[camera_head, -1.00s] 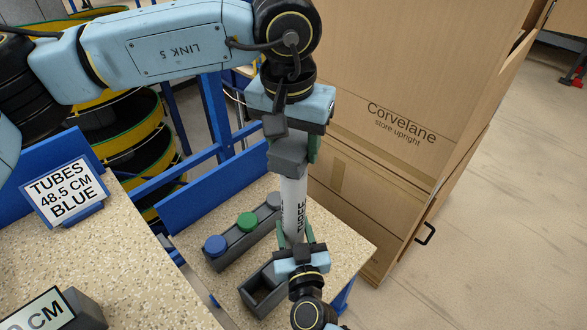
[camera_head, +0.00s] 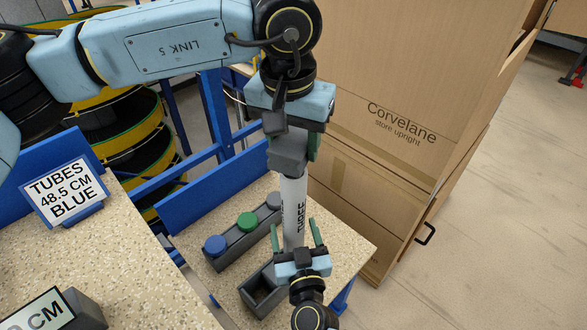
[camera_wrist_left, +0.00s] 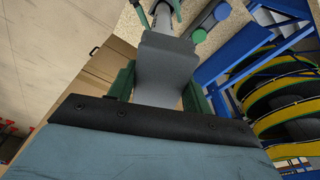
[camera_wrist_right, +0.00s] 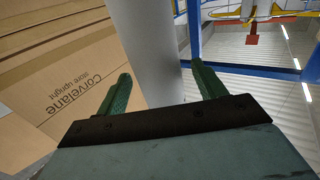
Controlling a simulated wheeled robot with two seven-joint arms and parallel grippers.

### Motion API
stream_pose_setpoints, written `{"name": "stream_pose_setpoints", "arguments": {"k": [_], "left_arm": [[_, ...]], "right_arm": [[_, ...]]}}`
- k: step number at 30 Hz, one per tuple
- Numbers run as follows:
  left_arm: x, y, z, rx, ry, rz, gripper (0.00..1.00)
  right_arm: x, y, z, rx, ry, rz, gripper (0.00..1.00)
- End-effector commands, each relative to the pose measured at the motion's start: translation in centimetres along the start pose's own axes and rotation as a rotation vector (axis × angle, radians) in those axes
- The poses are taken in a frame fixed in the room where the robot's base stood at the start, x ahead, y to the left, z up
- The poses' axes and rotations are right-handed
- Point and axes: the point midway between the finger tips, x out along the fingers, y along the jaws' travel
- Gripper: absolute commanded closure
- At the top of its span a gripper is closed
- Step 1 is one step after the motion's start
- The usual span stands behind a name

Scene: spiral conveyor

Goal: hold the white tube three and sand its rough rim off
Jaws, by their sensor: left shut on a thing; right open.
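The white tube (camera_head: 292,205) stands about upright with dark lettering on its side. Its top end meets a grey block (camera_head: 288,153) and is hidden there. My left gripper (camera_head: 292,146) comes from above and is shut on this block, which also shows between its green fingers in the left wrist view (camera_wrist_left: 165,70). My right gripper (camera_head: 297,235) is open near the tube's lower part, a green finger on each side. In the right wrist view the tube (camera_wrist_right: 148,45) passes between the spread fingers. The tube's lower end is hidden, and no rough rim can be made out.
A dark rack (camera_head: 235,247) with blue, green and grey round pieces stands on the speckled table (camera_head: 345,248). A dark open box (camera_head: 258,298) is in front of it. A large cardboard carton (camera_head: 380,60) stands close on the right. A blue-tube sign (camera_head: 65,190) is at left.

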Motion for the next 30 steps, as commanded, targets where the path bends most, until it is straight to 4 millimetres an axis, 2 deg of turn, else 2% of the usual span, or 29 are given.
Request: {"name": "stream_pose_setpoints", "arguments": {"k": [9, 15, 21, 30], "left_arm": [[0.0, 0.0, 0.0, 0.0, 0.001, 0.0, 0.74], [0.0, 0.0, 0.0, 0.0, 0.001, 0.0, 0.74], [0.0, 0.0, 0.0, 0.0, 0.001, 0.0, 0.74], [0.0, 0.0, 0.0, 0.0, 0.001, 0.0, 0.74]], "right_arm": [[-6.4, 0.0, 0.2, -0.001, -0.005, -0.001, 0.31], [-9.8, 0.0, 0.1, -0.001, -0.004, 0.0, 0.31], [-11.1, 0.0, 0.0, 0.0, -0.002, -0.001, 0.31], [-11.2, 0.0, 0.0, 0.0, -0.002, -0.001, 0.31]]}}
